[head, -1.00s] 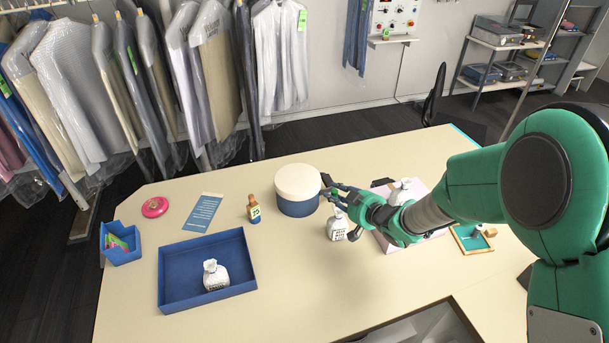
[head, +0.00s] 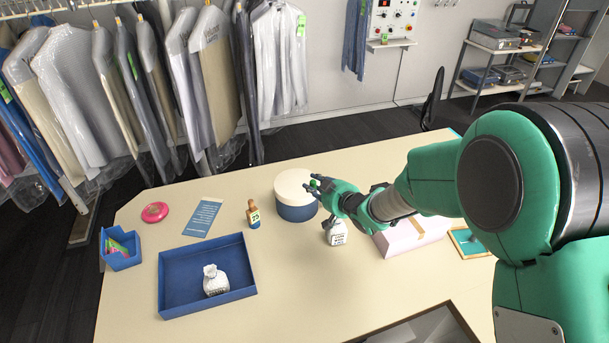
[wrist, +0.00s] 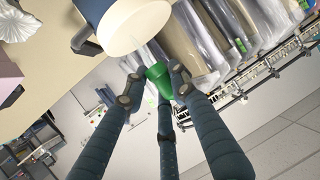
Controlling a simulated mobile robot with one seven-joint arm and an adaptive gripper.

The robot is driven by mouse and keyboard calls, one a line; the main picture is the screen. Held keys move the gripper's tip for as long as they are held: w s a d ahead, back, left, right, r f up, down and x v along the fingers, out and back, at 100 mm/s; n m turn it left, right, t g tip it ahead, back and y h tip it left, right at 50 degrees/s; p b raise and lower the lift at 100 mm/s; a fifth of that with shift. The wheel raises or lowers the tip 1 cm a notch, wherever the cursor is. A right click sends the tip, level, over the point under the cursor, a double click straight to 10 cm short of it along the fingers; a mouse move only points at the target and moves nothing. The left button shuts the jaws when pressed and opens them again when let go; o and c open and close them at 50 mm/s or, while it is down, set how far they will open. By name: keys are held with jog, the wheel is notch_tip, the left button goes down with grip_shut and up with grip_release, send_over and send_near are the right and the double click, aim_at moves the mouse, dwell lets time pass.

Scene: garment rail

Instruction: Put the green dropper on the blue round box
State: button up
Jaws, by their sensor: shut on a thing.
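The blue round box (head: 297,212) with a cream lid (head: 291,186) stands on the table at middle. In the wrist view its lid (wrist: 138,28) is at the top. My gripper (head: 314,184) is shut on the green dropper (head: 316,182), over the right part of the lid in the head view. The exact height above the lid is hard to tell, and the fingers partly hide the dropper.
A brown-and-blue bottle (head: 253,214) stands left of the box.

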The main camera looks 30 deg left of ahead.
jog(key=w+a+f, duration=0.1)
jog(key=w+a, duration=0.8)
jog(key=w, duration=0.3)
jog(key=shift+w+a+f+p, duration=0.15)
jog(key=shift+a+f+p, duration=0.05)
jog(key=shift+a+p, duration=0.15)
jog(key=shift+d+f, duration=0.1)
jog(key=shift+f, duration=0.05)
jog(key=shift+f, duration=1.65)
jog(key=shift+f, duration=0.15)
jog(key=o, duration=0.8)
